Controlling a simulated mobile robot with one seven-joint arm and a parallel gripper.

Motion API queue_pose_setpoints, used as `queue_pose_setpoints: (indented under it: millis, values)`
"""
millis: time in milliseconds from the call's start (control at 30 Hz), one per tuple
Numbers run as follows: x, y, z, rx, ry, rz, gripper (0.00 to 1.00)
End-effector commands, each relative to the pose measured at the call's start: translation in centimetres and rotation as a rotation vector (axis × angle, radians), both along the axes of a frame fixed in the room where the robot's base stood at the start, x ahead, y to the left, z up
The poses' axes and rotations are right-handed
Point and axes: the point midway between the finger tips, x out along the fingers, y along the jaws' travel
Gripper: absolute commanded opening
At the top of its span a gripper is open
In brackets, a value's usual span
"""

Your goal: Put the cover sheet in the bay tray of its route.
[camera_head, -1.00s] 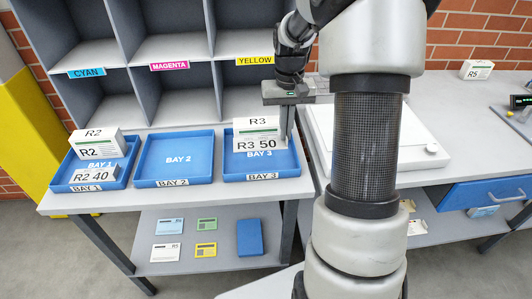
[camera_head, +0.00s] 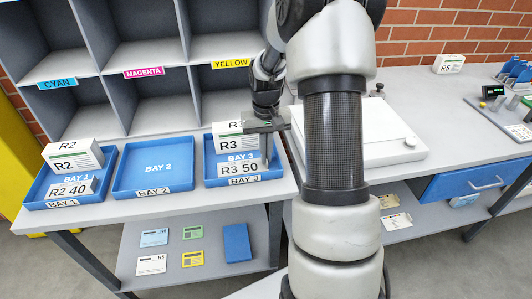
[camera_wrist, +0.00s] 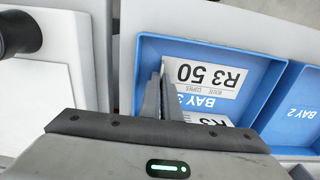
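The cover sheet (camera_head: 238,169), a white card marked R3 50, is low at the front of the blue Bay 3 tray (camera_head: 280,173). In the wrist view the cover sheet (camera_wrist: 207,76) faces me over the tray floor. My gripper (camera_head: 267,163) points down inside the tray at the card's right end. In the wrist view my gripper's fingers (camera_wrist: 162,85) are close together, with the card's edge at their tips. They look shut on it, though the contact is partly hidden. Behind the card is a white R3 bundle (camera_head: 229,139), partly hidden.
The Bay 2 tray (camera_head: 117,187) is empty. The Bay 1 tray (camera_head: 31,204) holds an R2 bundle (camera_head: 73,155) and an R2 40 card (camera_head: 72,189). Pigeonholes rise behind the trays. A white flat-topped device (camera_head: 400,150) stands to the right.

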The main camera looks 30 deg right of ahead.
Motion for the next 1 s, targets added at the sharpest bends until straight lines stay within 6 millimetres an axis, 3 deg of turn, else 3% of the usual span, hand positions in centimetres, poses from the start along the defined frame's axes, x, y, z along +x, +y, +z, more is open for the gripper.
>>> queue_pose_setpoints:
  millis: [33, 100, 500, 1000]
  values:
    - [0.0, 0.0, 0.0, 0.000, 0.000, 0.000, 0.11]
    - [0.0, 0.0, 0.0, 0.000, 0.000, 0.000, 0.21]
    - [0.0, 0.0, 0.9, -0.001, -0.001, 0.000, 0.21]
    - [0.1, 0.0, 10.6, -0.002, -0.003, 0.000, 0.21]
